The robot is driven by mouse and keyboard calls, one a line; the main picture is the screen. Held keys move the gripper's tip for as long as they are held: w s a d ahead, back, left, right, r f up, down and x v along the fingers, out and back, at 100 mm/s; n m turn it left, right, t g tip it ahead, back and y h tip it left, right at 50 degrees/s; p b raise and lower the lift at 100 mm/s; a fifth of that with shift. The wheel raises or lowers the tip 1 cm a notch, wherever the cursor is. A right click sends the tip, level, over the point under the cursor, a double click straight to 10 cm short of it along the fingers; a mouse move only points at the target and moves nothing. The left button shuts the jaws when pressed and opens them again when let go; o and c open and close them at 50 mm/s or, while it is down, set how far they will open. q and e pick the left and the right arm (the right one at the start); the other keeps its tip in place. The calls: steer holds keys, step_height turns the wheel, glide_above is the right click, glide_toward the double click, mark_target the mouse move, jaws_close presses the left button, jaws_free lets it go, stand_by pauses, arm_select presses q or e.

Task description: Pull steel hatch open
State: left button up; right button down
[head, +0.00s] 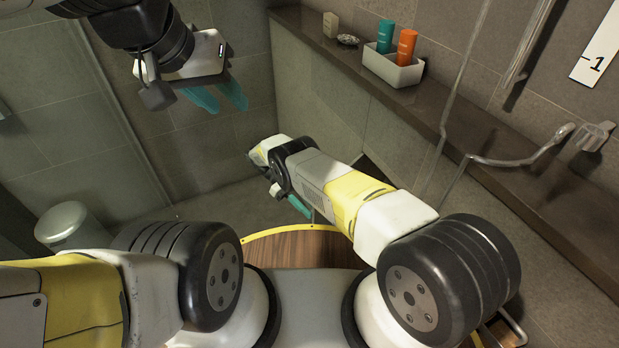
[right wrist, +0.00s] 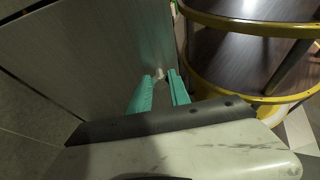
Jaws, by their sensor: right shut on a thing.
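The steel hatch (right wrist: 100,55) looks like a flat grey panel filling the left of the right wrist view. My right gripper (right wrist: 160,84) is at the panel's right edge, its teal fingers shut on a small pale part, apparently the hatch handle (right wrist: 161,73). The fingers hide most of that part. In the head view my right gripper (head: 297,205) is low beside the wall, largely hidden by its own arm. I cannot clearly make out the hatch there. My left gripper (head: 218,97) hangs at the upper left, open and empty, its teal fingers apart.
A dark ledge (head: 455,130) runs along the right wall, with a white caddy (head: 393,70) holding a teal bottle (head: 385,36) and an orange bottle (head: 406,46). A yellow-rimmed wooden trolley (right wrist: 235,65) stands close to the right gripper. A bin (head: 68,224) stands at left.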

steer(key=shift+a, duration=0.15)
steer(key=c, duration=1.3)
jaws_free()
steer(key=shift+o, duration=0.2)
steer(key=shift+r, duration=0.1)
steer(key=s+r, duration=0.2)
steer(key=s, duration=0.6)
steer(key=s+r, duration=0.3)
steer(key=s, duration=0.5)
steer(key=shift+d, duration=0.2)
steer(key=shift+c, duration=0.2)
